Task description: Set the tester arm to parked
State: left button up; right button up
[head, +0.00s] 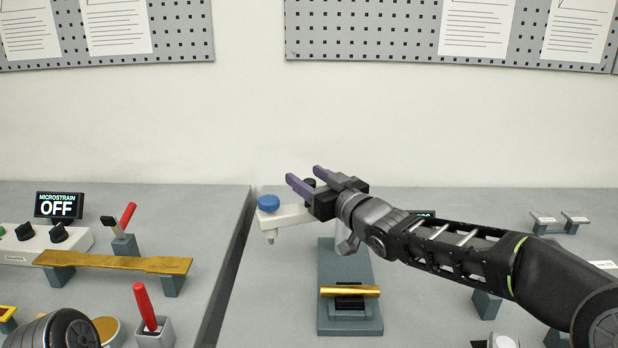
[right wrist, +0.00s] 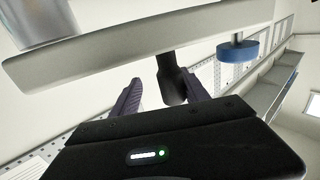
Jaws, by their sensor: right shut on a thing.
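The tester arm (head: 293,216) is a white bar with a blue knob (head: 268,203) and a pointed tip under its left end. It reaches left from the grey tester stand (head: 330,262), over the bench. My right gripper (head: 304,174) is at the bar's top and shut on a black handle (head: 309,183) that stands up from it. The right wrist view shows this black handle (right wrist: 172,82) between the purple fingers, with the white bar (right wrist: 130,45) and blue knob (right wrist: 237,51) beyond. My gripper hides the bar's pivot end. My left gripper is out of view.
A gold cylinder (head: 350,291) lies on the stand's front. Grey holders (head: 486,304) stand to the right.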

jog(key=shift+d+f, duration=0.1)
dwell(0.4)
jog(key=v, duration=0.7)
jog(key=shift+s, duration=0.35)
jog(key=shift+d, duration=0.15)
jog(key=shift+s+d, duration=0.1)
jog(key=p+v, duration=0.3)
jog(key=v, duration=0.5)
jog(key=shift+d+p, duration=0.4)
jog(key=shift+d, duration=0.05)
jog(key=shift+s, duration=0.15)
